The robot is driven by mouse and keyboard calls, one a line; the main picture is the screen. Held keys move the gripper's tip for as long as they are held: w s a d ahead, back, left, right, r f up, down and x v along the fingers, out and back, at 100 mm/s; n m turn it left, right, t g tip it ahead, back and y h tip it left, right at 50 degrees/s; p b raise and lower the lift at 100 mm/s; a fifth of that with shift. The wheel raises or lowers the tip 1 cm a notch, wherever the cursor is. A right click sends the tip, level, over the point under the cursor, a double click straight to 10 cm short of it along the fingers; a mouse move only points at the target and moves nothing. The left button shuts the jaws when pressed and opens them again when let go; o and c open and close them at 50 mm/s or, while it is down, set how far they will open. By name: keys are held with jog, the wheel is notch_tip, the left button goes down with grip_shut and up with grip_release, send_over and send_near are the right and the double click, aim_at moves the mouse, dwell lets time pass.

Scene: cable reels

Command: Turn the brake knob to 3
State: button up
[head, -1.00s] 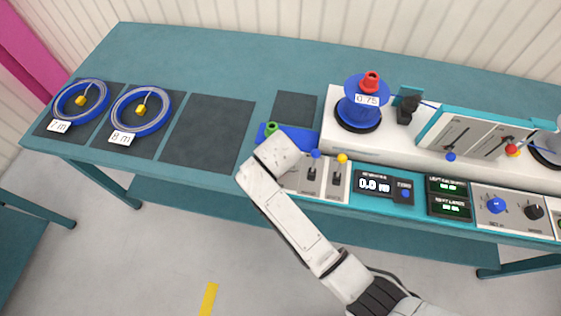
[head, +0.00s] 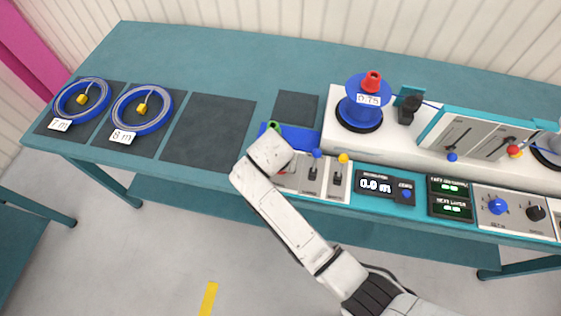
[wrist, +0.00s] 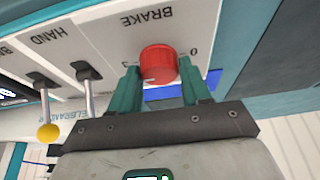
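The red brake knob (wrist: 158,63) sits on the light panel under the word BRAKE, which appears upside down in the wrist view. A short pale mark shows on the knob's lower left. In the head view my gripper (head: 270,155) is over the left end of the control panel, and my wrist hides most of the knob.
Two levers, blue-tipped (head: 317,154) and yellow-tipped (head: 343,158), stand just right of my wrist. A display (head: 377,186) lies beyond them. A blue block (head: 300,137) is behind my wrist. Blue reels (head: 142,108) lie at the left; the dark mat (head: 208,132) is bare.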

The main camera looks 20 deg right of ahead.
jog(key=o, duration=0.4)
jog(key=shift+c, duration=0.2)
jog(key=b+v, duration=0.1)
jog(key=v, duration=0.9)
jog(key=shift+s+r, duration=0.2)
jog(key=shift+r, duration=0.15)
jog(key=shift+a, duration=0.1)
jog(key=shift+n+g, duration=0.4)
jog(key=shift+n, duration=0.1)
jog(key=s+d+f, duration=0.4)
jog(key=shift+s+d+f+b, duration=0.1)
jog(key=shift+s+d+b, duration=0.25)
jog(key=shift+s, duration=0.05)
jog(key=s+d+f+n, duration=0.1)
jog(key=s+d, duration=0.3)
jog(key=s, duration=0.3)
jog(key=s+d+f+n+g+y+b, duration=0.1)
jog(key=s+d+f+n, duration=0.1)
jog(key=s+d, duration=0.2)
jog(key=s+d+f+n+g+y+b, duration=0.1)
jog(key=s+d, duration=0.3)
jog(key=s, duration=0.7)
jog(key=shift+f, duration=0.75)
